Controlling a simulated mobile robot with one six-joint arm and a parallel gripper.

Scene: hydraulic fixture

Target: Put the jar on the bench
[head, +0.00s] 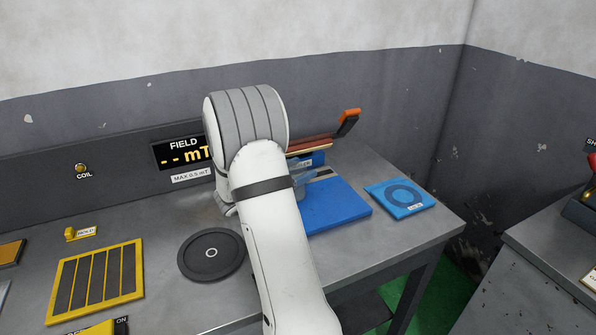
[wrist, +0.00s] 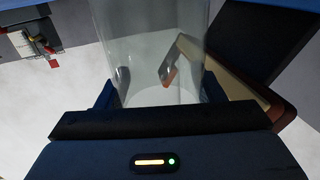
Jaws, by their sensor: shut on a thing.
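The jar (wrist: 145,45) is clear glass and stands between my fingers in the wrist view. My gripper (wrist: 158,92) is shut on it, with a dark blue finger on each side. In the head view my white arm hides the gripper. A pale see-through shape (head: 303,184), which looks like part of the jar, shows beside the arm over the blue mat (head: 340,206). I cannot tell whether the jar touches anything below. The bench (head: 400,238) is a grey metal top along the wall.
A black round plate (head: 205,263) lies left of my arm, with a yellow slotted rack (head: 97,282) further left. A blue square with a ring (head: 381,190) lies at the right. An orange-tipped lever (head: 348,119) rises behind the mat. Bare bench shows near the front right edge.

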